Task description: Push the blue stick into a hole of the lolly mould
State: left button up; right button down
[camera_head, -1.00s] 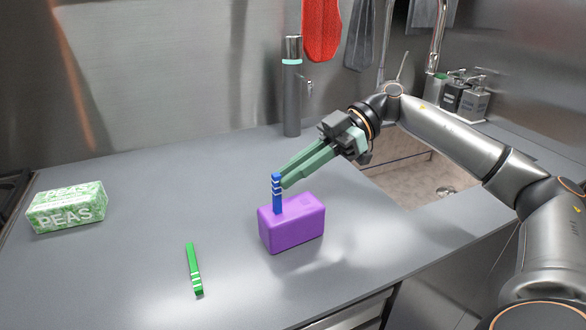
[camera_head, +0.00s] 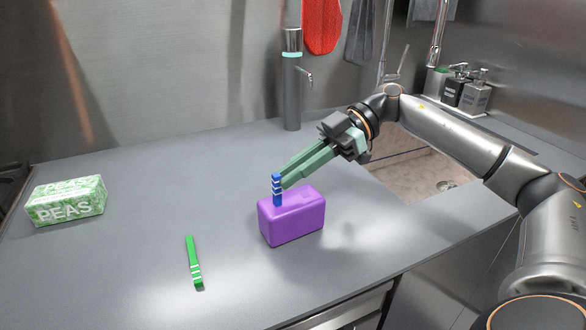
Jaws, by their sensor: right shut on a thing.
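The blue stick (camera_head: 277,193) with white bands stands upright at the left part of the top of the purple lolly mould (camera_head: 293,222). Its lower end is out of sight at the mould's top, and it appears to be in a hole there. My right gripper (camera_head: 284,181), with green fingers, reaches in from the upper right and is shut on the stick near its banded upper end. The holes themselves cannot be made out from this angle. My left gripper is not in view.
A green stick (camera_head: 194,262) with white bands lies on the grey counter at front left. A peas packet (camera_head: 66,201) lies at the far left.

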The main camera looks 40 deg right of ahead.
jog(key=shift+f, duration=0.3)
jog(key=c, duration=0.8)
grip_release()
jog(key=shift+c, duration=0.2)
jog(key=shift+r, duration=0.1)
jog(key=p+v, duration=0.2)
jog(key=v, duration=1)
jog(key=shift+d, duration=0.2)
